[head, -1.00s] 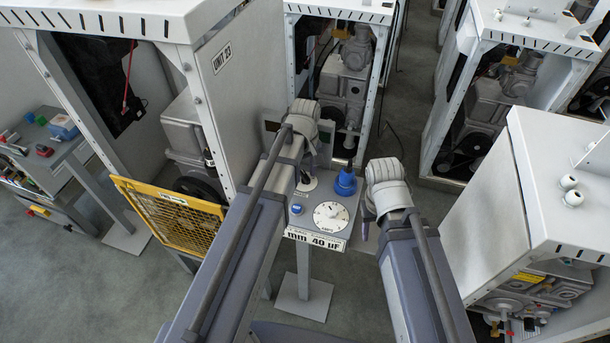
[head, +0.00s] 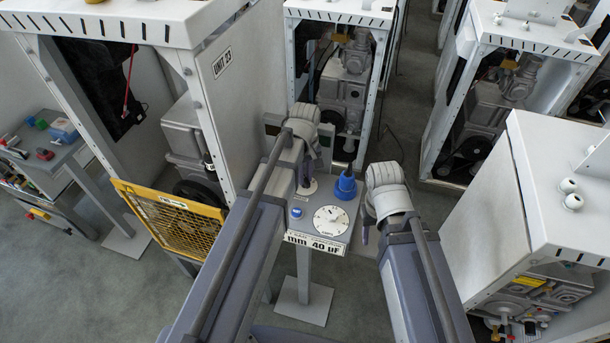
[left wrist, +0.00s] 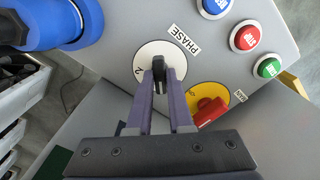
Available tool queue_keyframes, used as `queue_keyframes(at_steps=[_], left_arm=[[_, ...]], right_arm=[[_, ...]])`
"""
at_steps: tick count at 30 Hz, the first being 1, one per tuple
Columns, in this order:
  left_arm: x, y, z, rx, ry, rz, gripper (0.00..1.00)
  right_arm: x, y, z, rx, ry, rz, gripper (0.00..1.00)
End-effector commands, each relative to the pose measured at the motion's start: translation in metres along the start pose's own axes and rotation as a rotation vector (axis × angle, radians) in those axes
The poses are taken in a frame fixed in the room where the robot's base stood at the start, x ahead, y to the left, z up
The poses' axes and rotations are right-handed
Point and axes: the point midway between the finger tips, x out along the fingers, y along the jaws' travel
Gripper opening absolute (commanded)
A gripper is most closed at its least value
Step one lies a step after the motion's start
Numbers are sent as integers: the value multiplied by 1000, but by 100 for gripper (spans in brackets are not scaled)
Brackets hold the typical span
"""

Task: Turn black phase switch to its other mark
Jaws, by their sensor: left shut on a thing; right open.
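The black phase switch (left wrist: 158,68) stands on a white round dial (left wrist: 145,60) beside the label PHASE (left wrist: 183,39). A mark "2" shows at the dial's left edge; the rest of the dial is partly hidden by my fingers. My left gripper (left wrist: 160,75) is shut on the black switch, one finger on each side. In the head view my left gripper (head: 305,181) comes down over the dial (head: 309,189) and hides the switch. My right gripper (head: 364,234) is open and empty, off the panel's right side.
A red switch (left wrist: 209,110) on a yellow disc sits close to the right of my left fingers. Several coloured push buttons (left wrist: 246,38) lie beyond the label. A blue plug (head: 345,186) and a white dial gauge (head: 330,220) share the panel. A yellow mesh guard (head: 168,222) stands left.

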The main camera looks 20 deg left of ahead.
Motion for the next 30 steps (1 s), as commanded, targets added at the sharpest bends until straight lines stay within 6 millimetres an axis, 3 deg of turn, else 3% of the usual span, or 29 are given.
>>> queue_keyframes(at_steps=[11,30], left_arm=[[0,0,0,137,0,0,0],[0,0,0,732,-1,0,0]], right_arm=[[0,0,0,0,0,0,50],[0,0,0,0,0,0,50]])
